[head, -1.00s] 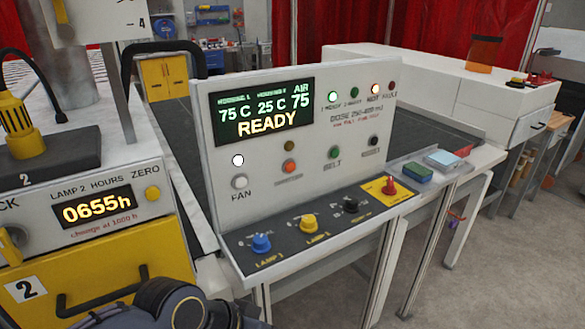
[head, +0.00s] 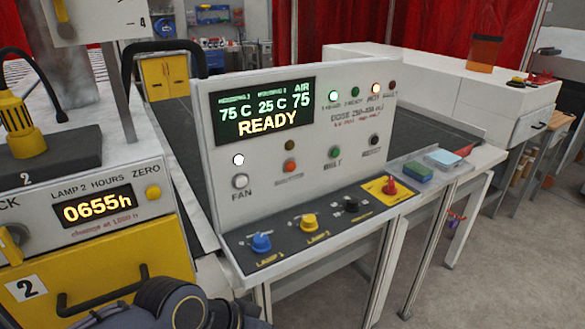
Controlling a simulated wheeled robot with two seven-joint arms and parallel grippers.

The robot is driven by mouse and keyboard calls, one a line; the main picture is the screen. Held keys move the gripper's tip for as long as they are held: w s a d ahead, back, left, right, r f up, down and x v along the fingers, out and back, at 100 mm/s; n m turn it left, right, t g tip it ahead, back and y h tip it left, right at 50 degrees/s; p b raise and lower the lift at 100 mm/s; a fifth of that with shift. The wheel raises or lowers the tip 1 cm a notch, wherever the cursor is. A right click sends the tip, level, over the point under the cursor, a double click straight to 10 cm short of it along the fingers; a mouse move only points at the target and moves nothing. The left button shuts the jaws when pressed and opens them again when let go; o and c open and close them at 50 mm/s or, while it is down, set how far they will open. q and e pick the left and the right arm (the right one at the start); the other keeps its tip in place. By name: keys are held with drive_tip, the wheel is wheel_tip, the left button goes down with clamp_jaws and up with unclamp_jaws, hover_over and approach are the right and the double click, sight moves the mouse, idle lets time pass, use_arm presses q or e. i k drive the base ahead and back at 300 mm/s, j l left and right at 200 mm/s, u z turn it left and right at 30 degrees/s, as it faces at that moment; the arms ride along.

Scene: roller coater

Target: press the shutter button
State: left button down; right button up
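The white control panel (head: 310,95) stands in the middle of the head view. Its display (head: 265,112) reads READY with 75 C, 25 C and AIR 75. Below it sit a clear fan button (head: 240,181), an orange-red button (head: 290,166), a green belt button (head: 334,152) and a black button (head: 374,140). The label under the orange-red button is too blurred to read, so I cannot tell for certain which button is the shutter. A white lamp (head: 238,160) glows above the fan button. Neither gripper shows; only a dark arm part of mine is at the bottom left, apart from the panel.
The panel's lower ledge carries a blue knob (head: 261,243), a yellow knob (head: 309,222), a black knob (head: 350,204) and a red knob on a yellow plate (head: 390,186). A yellow-fronted unit (head: 120,260) stands close on the left. Floor at the right is clear.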

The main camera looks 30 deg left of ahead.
sight(291, 166)
drive_tip(key=i+l+u, duration=0.15)
drive_tip(key=u, duration=0.35)
drive_tip(key=i+l+u, duration=0.25)
drive_tip(key=u, duration=0.2)
